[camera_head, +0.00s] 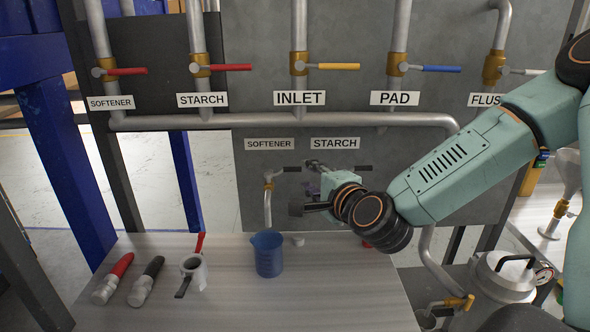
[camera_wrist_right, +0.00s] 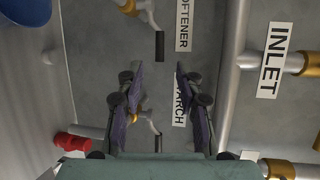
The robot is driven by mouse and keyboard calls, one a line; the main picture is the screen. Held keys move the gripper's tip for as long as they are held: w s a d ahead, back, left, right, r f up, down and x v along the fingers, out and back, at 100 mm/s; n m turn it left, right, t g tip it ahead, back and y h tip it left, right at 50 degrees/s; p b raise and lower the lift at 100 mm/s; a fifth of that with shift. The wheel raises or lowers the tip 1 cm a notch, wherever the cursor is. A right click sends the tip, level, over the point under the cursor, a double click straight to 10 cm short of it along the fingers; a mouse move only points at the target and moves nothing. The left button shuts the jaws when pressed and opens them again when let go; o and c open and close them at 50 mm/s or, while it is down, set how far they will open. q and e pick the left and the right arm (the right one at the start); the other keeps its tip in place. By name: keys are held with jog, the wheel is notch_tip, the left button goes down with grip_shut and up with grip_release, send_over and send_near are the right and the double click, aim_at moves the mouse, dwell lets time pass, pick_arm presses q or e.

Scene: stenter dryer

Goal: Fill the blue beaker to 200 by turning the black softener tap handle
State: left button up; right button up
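The blue beaker (camera_head: 268,255) stands upright on the table, just below the softener spout (camera_head: 268,208) in the head view. Its fill level cannot be read. The softener tap's black handle (camera_head: 291,169) points right under the lower SOFTENER label; it also shows in the wrist view (camera_wrist_right: 159,46). The similar black starch handle (camera_head: 358,168) is to its right and shows in the wrist view (camera_wrist_right: 157,142). My right gripper (camera_head: 300,208) is right of the softener spout, below the handles. In the wrist view its fingers (camera_wrist_right: 155,78) are apart, with nothing held. My left gripper is out of view.
A red-handled tool (camera_head: 114,278), a black-handled tool (camera_head: 147,281) and a white cup (camera_head: 194,272) stand or lie left on the table (camera_head: 250,305). Pipes with coloured valve handles run along the grey panel (camera_head: 240,30). A metal vessel (camera_head: 500,276) stands at right.

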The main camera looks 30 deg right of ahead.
aim_at(297, 171)
jog(key=b+x, duration=0.1)
jog(key=x, duration=0.4)
jog(key=shift+w+f, duration=0.1)
jog(key=shift+w, duration=0.05)
jog(key=shift+w+f, duration=0.1)
jog(key=shift+w, duration=0.3)
jog(key=shift+w+a, duration=0.25)
jog(key=shift+w, duration=0.25)
jog(key=shift+s+d, duration=0.15)
jog(key=shift+d, duration=0.1)
jog(key=shift+c, duration=0.6)
jog(key=shift+a, duration=0.1)
grip_shut()
